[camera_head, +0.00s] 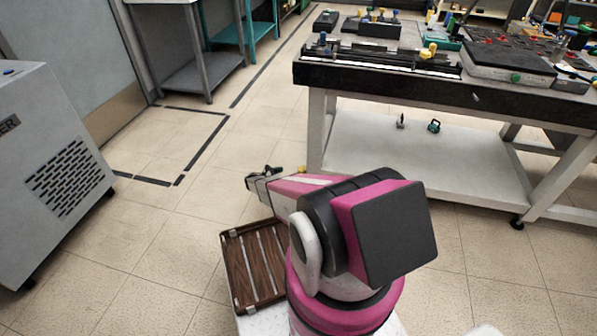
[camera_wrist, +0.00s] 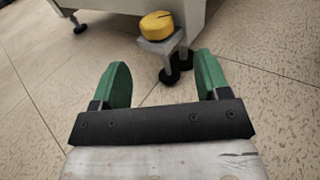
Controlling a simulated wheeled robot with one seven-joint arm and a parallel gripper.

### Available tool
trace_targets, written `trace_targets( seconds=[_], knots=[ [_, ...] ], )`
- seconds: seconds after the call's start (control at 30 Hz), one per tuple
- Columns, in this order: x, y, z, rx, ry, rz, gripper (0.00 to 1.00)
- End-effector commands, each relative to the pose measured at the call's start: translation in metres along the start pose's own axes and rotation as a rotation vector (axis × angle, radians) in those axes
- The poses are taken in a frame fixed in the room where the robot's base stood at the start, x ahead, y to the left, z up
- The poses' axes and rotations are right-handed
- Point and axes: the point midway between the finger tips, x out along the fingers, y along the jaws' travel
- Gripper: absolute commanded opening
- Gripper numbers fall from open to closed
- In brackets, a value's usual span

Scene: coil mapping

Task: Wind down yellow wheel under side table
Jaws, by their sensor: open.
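The yellow wheel (camera_wrist: 157,25) is a short round knob with a dark mark on its top. It sits on a grey bracket (camera_wrist: 165,46) at the table's lower edge, above black feet. My gripper (camera_wrist: 162,64) has two green fingers spread apart with nothing between them. The wheel is ahead of the fingertips, roughly centred between them and clear of both. In the head view, my gripper (camera_head: 260,178) is low beside the near left leg of the white table (camera_head: 316,130). A small yellow spot (camera_head: 301,169) shows there, mostly hidden behind my arm.
The white table has a dark top with several tools and a low shelf (camera_head: 400,155). A grey cabinet (camera_head: 50,165) stands at the left. A brown slatted tray (camera_head: 238,262) lies beside my arm. Tiled floor (camera_head: 190,235) between cabinet and tray is clear.

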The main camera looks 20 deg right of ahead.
Motion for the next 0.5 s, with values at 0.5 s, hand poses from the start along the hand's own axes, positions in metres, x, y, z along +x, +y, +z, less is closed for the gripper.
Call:
trace_targets(
  seconds=[0.5],
  knots=[
    [0.058,0.006,-0.009,-0.031,-0.035,0.021,0.69]
  ],
)
